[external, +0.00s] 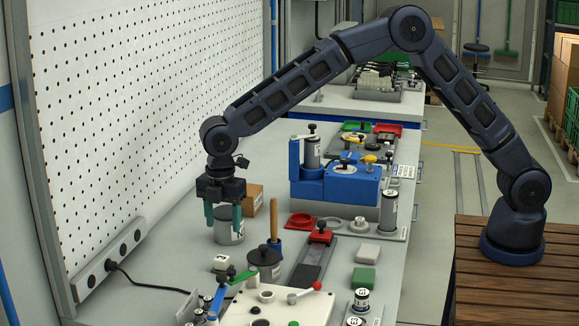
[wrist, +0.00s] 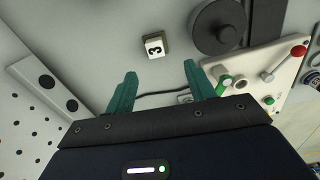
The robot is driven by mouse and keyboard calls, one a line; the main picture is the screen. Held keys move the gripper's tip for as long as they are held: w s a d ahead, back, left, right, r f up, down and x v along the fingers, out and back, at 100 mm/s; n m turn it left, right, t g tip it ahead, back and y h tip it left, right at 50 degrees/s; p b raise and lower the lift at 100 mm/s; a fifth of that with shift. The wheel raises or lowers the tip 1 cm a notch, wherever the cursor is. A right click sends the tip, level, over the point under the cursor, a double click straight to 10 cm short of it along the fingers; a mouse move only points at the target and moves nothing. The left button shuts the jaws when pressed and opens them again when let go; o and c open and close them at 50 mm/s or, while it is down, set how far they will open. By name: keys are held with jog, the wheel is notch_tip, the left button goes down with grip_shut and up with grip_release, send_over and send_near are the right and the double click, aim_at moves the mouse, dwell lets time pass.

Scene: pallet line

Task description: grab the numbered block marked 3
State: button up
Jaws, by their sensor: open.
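The numbered block marked 3 (wrist: 154,46) is a small white cube with a black 3 on its top face. In the wrist view it lies on the grey bench just beyond the fingertips, apart from them. In the external view the small white block (external: 221,263) sits below my gripper, in front of a grey can. My gripper (external: 223,228) points down above the bench with its two green fingers spread. In the wrist view my gripper (wrist: 160,70) is open, with nothing between the fingers.
A dark round lidded pot (external: 265,262) stands right of the block. The grey can (external: 229,229) is behind the fingers. A white fixture plate (external: 275,306) with levers lies in front. A power strip (external: 108,262) runs along the pegboard wall; bare bench lies left of the block.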

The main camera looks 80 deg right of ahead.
jog(key=f, duration=0.1)
send_over(221, 257)
jog(key=f, duration=0.5)
jog(key=shift+s+a, duration=0.2)
jog(key=shift+s, duration=0.2)
jog(key=shift+w+d+f, duration=0.1)
jog(key=shift+w+f, duration=0.1)
jog(key=shift+f, duration=1.15)
jog(key=shift+w+d+f, duration=0.1)
jog(key=shift+w+f, duration=0.05)
jog(key=shift+f, duration=1.15)
jog(key=c, duration=0.8)
